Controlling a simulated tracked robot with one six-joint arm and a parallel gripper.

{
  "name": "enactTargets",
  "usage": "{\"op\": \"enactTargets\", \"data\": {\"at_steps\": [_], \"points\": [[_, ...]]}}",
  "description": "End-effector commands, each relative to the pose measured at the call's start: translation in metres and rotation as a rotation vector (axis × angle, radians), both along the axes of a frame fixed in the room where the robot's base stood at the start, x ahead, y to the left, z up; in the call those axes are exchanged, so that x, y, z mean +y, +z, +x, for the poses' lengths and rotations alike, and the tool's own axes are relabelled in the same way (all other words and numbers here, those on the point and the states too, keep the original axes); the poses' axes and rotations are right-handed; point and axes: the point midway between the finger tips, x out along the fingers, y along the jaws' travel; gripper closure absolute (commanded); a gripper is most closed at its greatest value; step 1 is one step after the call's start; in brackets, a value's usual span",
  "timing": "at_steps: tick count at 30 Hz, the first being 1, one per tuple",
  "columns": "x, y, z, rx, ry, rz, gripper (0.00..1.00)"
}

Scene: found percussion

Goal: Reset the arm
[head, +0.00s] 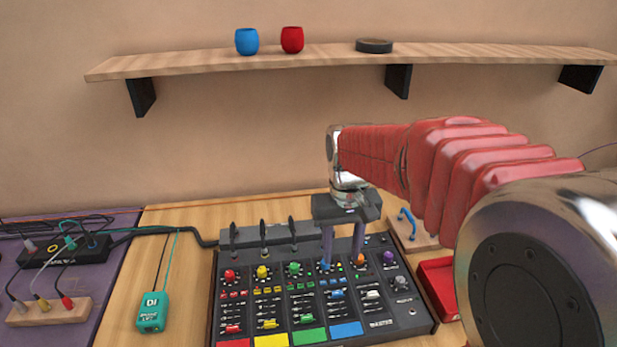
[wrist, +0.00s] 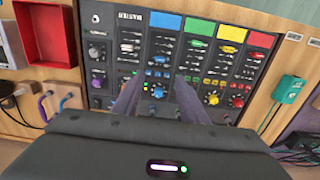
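My gripper (head: 342,258) is above the upper right part of a black mixer (head: 215,305), pointing down. Its two fingers are apart, with a clear gap between them, and hold nothing. In the wrist view the gripper (wrist: 158,92) also shows open, with a blue knob (wrist: 157,89) visible between the fingers. I cannot tell whether the fingertips touch the panel. My red-sleeved arm reaches in from the right in the head view and hides part of the table there.
A shelf (head: 200,65) on the wall holds a blue cup (head: 247,41), a red cup (head: 292,40) and a dark disc (head: 374,46). A teal box (head: 151,313) lies left of the mixer. A red tray (head: 437,285) is at its right. Cables crowd the left.

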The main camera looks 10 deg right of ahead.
Motion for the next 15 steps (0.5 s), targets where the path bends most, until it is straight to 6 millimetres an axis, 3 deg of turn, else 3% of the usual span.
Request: {"op": "enactTargets", "data": {"at_steps": [5, 8, 15], "points": [[0.000, -0.007, 0.000, -0.010, 0.000, 0.000, 0.61], [0.000, -0.014, -0.010, -0.014, 0.000, 0.000, 0.61], [0.000, -0.006, -0.041, -0.083, 0.000, 0.000, 0.61]]}}
